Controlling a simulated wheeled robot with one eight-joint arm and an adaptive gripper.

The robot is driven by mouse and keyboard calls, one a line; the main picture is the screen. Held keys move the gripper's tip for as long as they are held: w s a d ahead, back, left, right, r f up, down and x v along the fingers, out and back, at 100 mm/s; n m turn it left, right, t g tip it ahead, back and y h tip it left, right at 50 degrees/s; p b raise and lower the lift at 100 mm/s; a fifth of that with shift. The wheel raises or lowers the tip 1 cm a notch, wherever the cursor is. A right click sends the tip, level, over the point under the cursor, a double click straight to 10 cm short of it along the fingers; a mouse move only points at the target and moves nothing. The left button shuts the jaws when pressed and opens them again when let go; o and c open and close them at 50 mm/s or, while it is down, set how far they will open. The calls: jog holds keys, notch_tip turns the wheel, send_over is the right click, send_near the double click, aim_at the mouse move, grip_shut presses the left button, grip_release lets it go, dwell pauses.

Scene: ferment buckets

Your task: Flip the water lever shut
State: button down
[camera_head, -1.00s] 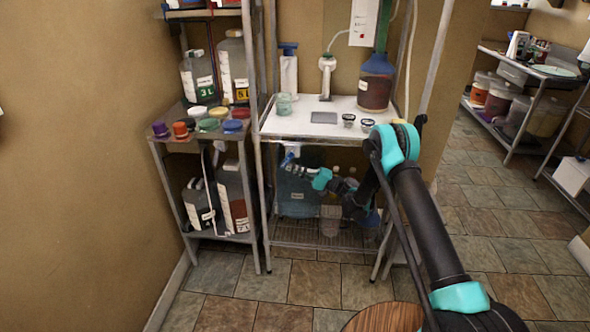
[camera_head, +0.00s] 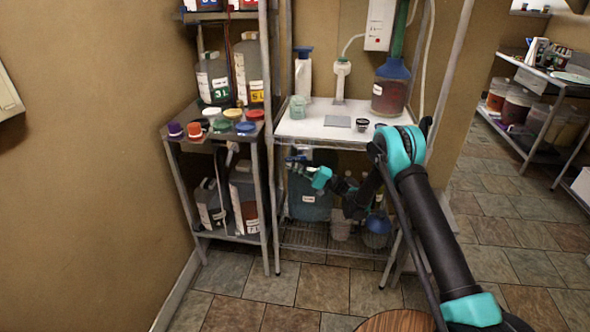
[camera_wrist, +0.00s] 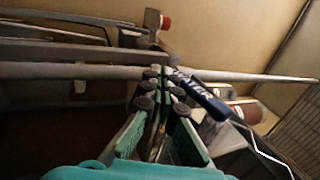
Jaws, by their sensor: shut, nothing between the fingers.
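The water lever (camera_wrist: 203,95) is a dark blue bar with pale lettering in the wrist view. It slants from beside my fingertips down to the right. My gripper (camera_wrist: 163,88) is shut and empty, its tips close to the lever's upper left end. I cannot tell whether they touch. In the head view my gripper (camera_head: 297,162) is under the white bench top, in front of a large blue bucket (camera_head: 310,200). The lever is too small to make out there.
The white-topped bench (camera_head: 318,129) is just above my gripper. A metal shelf rack (camera_head: 268,200) with jugs and coloured lids stands close on the left. In the wrist view, a long grey rail (camera_wrist: 70,70) crosses behind the fingertips. Tiled floor (camera_head: 300,285) is open in front.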

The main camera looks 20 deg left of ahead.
dwell(0.3)
jog(key=v, duration=1.1)
jog(key=shift+d+f, duration=0.2)
jog(key=shift+d, duration=0.15)
jog(key=shift+w, duration=0.1)
